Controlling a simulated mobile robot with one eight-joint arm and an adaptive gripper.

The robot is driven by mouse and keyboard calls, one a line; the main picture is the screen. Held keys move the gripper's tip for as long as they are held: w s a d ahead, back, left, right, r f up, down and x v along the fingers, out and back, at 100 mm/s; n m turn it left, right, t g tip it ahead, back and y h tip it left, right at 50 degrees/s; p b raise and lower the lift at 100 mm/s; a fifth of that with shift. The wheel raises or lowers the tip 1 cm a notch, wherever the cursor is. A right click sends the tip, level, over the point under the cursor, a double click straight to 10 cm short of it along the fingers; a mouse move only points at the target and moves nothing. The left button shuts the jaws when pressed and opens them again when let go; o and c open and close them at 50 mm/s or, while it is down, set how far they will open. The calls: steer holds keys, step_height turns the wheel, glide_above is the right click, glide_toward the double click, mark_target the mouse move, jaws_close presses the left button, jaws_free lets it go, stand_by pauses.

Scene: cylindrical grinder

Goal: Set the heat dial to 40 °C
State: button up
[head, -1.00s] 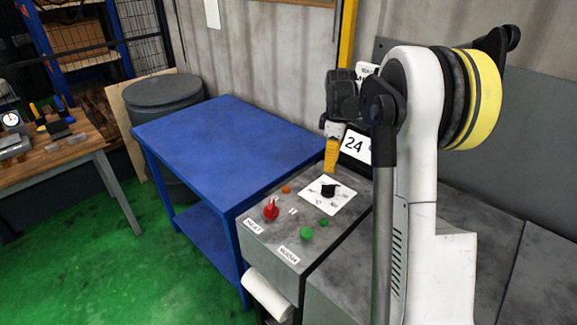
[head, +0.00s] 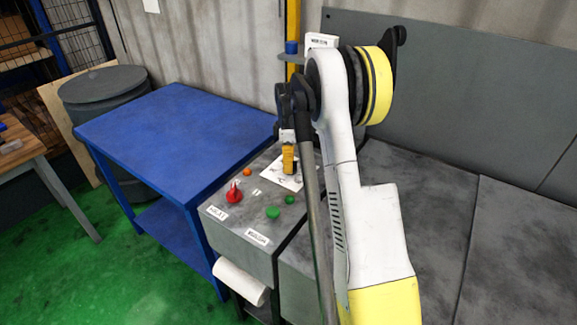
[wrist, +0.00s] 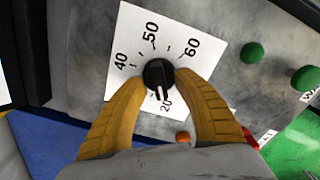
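The heat dial (wrist: 158,74) is a black round knob on a white scale plate (wrist: 128,37). The wrist view shows marks 20, 40, 50 and 60. The dial's white pointer line points down, close to the 20. My gripper (wrist: 160,77) has two yellow fingers, one on each side of the knob, with their tips beside it. The fingers are apart; I cannot tell whether they touch the knob. In the head view my gripper (head: 288,163) is over the plate (head: 281,182) and hides the dial there. My arm covers the display area behind the panel.
The grey panel also carries a red knob (head: 234,194), an orange light (head: 247,172) and two green buttons, the larger (head: 272,213) in front. A blue table (head: 165,130) stands to the left. A grey wall panel (head: 480,95) is behind.

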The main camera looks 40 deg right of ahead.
steer(key=shift+c, duration=0.4)
jaws_close()
steer(key=shift+m, duration=0.4)
steer(key=m, duration=0.4)
steer(key=shift+w+m+p, duration=0.1)
steer(key=shift+m+p, duration=0.2)
steer(key=m, duration=0.5)
steer(key=shift+d, duration=0.15)
steer(key=m, duration=0.6)
steer(key=shift+d+m+p, duration=0.15)
steer(key=shift+m+p, duration=0.2)
steer(key=shift+m, duration=0.05)
steer(key=m, duration=0.6)
steer(key=shift+m, duration=0.4)
